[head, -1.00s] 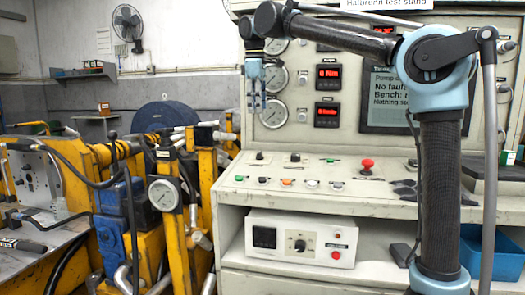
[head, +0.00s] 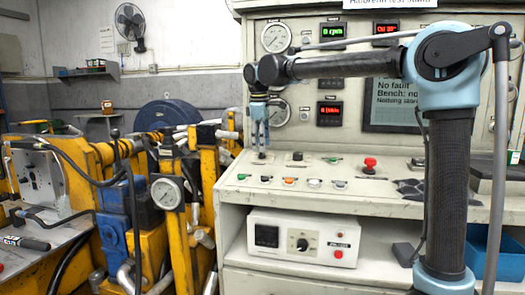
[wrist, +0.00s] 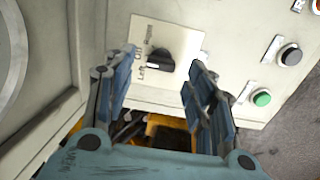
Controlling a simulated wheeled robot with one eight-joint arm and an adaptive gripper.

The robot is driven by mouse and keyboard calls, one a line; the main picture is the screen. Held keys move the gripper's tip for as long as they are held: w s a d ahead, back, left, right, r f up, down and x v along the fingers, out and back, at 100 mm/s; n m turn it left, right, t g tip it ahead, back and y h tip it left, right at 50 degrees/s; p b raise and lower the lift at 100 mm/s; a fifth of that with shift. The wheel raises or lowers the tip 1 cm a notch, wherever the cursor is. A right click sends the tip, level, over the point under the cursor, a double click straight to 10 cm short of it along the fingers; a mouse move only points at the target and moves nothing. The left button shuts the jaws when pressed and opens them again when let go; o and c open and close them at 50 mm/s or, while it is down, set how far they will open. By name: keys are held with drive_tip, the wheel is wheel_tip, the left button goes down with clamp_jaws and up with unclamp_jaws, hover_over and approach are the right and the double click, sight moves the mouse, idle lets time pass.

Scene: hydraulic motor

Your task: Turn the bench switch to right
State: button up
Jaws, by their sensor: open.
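The bench switch is a black rotary knob (wrist: 160,62) on a pale label plate on the bench panel. In the wrist view it lies between my finger tips, a little beyond them. My gripper (head: 260,152) points down over the left end of the sloped panel. In the wrist view my gripper (wrist: 160,78) is open, with blue fingers on either side of the knob. No contact shows. In the head view the fingers largely hide the switch.
A second black knob (head: 297,157) and a red mushroom button (head: 370,164) are to the right. A row of buttons, with a green one (wrist: 262,98) at its end, runs nearby. Yellow machinery (head: 178,240) stands to the left.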

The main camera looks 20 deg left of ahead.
drive_tip(key=shift+w+f, duration=0.2)
drive_tip(key=shift+f, duration=1.1)
drive_tip(key=c, duration=1.1)
drive_tip(key=shift+o, duration=0.2)
drive_tip(key=m, duration=0.4)
drive_tip(key=shift+w, duration=0.1)
drive_tip(key=shift+m, duration=2.4)
